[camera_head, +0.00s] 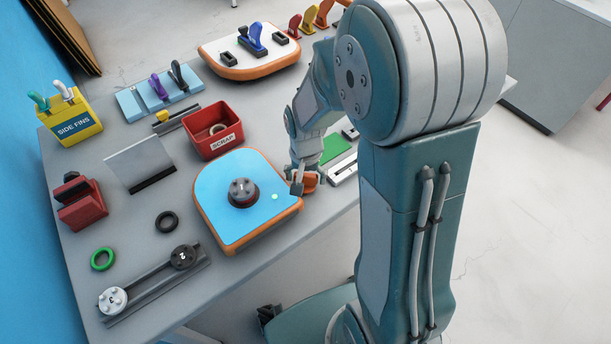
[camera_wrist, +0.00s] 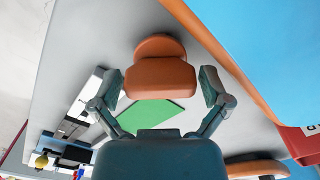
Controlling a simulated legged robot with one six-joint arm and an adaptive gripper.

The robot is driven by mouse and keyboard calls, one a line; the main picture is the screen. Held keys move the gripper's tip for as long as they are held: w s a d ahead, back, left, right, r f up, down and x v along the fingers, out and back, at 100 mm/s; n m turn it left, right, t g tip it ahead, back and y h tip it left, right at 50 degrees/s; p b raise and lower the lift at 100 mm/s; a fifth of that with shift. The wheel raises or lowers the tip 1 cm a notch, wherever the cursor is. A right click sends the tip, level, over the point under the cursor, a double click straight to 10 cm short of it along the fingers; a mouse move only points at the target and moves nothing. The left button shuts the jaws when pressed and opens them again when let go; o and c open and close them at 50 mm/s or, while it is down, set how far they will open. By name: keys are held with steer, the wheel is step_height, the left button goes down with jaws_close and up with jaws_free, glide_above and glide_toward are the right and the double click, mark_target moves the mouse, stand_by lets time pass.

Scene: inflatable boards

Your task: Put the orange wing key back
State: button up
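The orange wing key (camera_head: 309,183) is at the table's right edge, just right of the blue-topped board (camera_head: 218,187). In the wrist view the orange wing key (camera_wrist: 160,75) shows a broad block with a rounded part behind it. My gripper (camera_wrist: 160,87) is open, with one finger on each side of the key and a gap to each. In the head view my gripper (camera_head: 308,181) is low over the key, and its fingers partly hide it. The board carries a dark round valve (camera_head: 243,192) and a small pale green dot (camera_head: 275,197).
A green patch (camera_head: 335,148) and a white strip (camera_head: 344,174) lie behind my gripper. A red scrap bin (camera_head: 208,141) stands behind the board. An orange-rimmed white board (camera_head: 235,62) with fins is farther back. Black and green rings (camera_head: 103,259) lie front left.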

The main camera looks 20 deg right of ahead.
mark_target(305, 174)
steer(key=shift+r, duration=0.1)
step_height(305, 174, up, 11)
steer(key=shift+r, duration=0.15)
steer(key=s+r+n+t, duration=0.5)
steer(key=s+r, duration=0.5)
steer(key=s, duration=0.4)
steer(key=shift+r+t, duration=0.3)
steer(key=shift+r, duration=0.1)
stand_by(1.0)
